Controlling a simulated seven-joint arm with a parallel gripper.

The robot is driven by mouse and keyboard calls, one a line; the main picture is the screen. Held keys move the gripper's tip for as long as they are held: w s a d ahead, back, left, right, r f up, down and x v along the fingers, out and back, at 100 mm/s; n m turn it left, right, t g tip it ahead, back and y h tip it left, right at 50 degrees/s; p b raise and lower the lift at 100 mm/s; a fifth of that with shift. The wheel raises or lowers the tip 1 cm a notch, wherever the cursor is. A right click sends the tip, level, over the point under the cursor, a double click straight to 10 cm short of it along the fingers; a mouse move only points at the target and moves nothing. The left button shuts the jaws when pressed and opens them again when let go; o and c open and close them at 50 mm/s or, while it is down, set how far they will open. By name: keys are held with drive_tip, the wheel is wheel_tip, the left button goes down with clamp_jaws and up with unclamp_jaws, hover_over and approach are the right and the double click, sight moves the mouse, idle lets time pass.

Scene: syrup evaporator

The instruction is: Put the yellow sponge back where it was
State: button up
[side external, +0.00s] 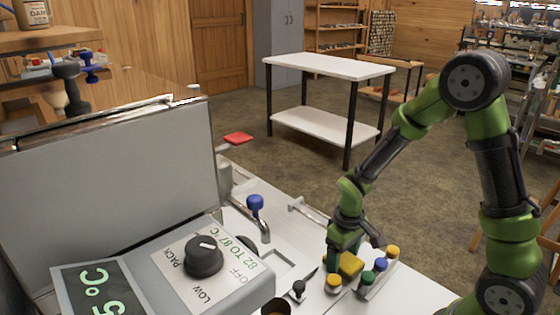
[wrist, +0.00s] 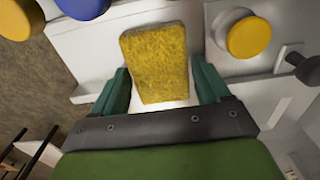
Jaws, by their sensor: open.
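The yellow sponge (wrist: 156,65) lies between the two fingers of my gripper (wrist: 160,85) in the wrist view. The fingers are open, one on each side of the sponge's near end, with a small gap showing on both sides. In the side external view the sponge (side external: 350,265) is on the white counter, just below my gripper (side external: 345,252). The fingers there partly hide it, so I cannot tell whether it rests flat on the surface.
Yellow-capped (side external: 333,281), green-capped (side external: 366,278) and blue-capped (side external: 381,264) items stand close to the sponge. A black-knobbed valve (side external: 299,288) and the control box with a dial (side external: 203,257) are to the left. A white table (side external: 330,66) stands behind.

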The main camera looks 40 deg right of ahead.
wheel_tip(320, 180, up, 12)
wheel_tip(320, 180, up, 7)
drive_tip(key=m+t+y, duration=0.1)
drive_tip(key=m+t, duration=0.1)
drive_tip(key=t, duration=0.1)
hover_over(343, 258)
drive_tip(key=s+a, duration=0.3)
drive_tip(key=s+a+r+m+t+y, duration=0.1)
drive_tip(key=s+a+r+m+t, duration=0.1)
drive_tip(key=s+r+t, duration=0.2)
drive_tip(key=shift+s+a+r, duration=0.3)
drive_tip(key=shift+s+r, duration=0.15)
drive_tip(key=shift+r, duration=0.05)
idle(0.5)
